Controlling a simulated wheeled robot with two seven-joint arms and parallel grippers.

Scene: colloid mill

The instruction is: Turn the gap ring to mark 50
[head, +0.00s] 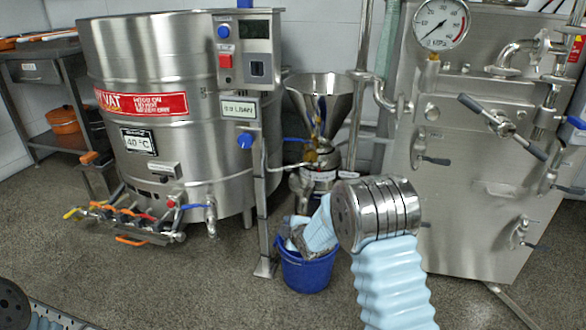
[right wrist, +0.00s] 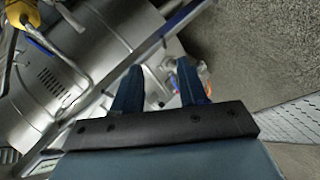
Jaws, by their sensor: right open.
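The colloid mill stands between the vat and the steel machine in the head view, with a steel funnel hopper (head: 322,92) on top and a narrow body below. A pale band (head: 322,175) runs around the body; I cannot tell whether it is the gap ring, and no mark is readable. My right arm covers part of the lower mill in the head view. My right gripper (right wrist: 160,86) shows in the right wrist view, with two dark blue fingers apart and nothing visibly held. Steel parts and a small reddish piece lie beyond its fingertips. My left gripper is not in view.
A large steel vat (head: 165,110) with valves stands left. A thin steel post (head: 262,200) stands before the mill. A blue bucket (head: 305,272) sits on the floor. A steel machine (head: 465,190) with a gauge and handles stands right.

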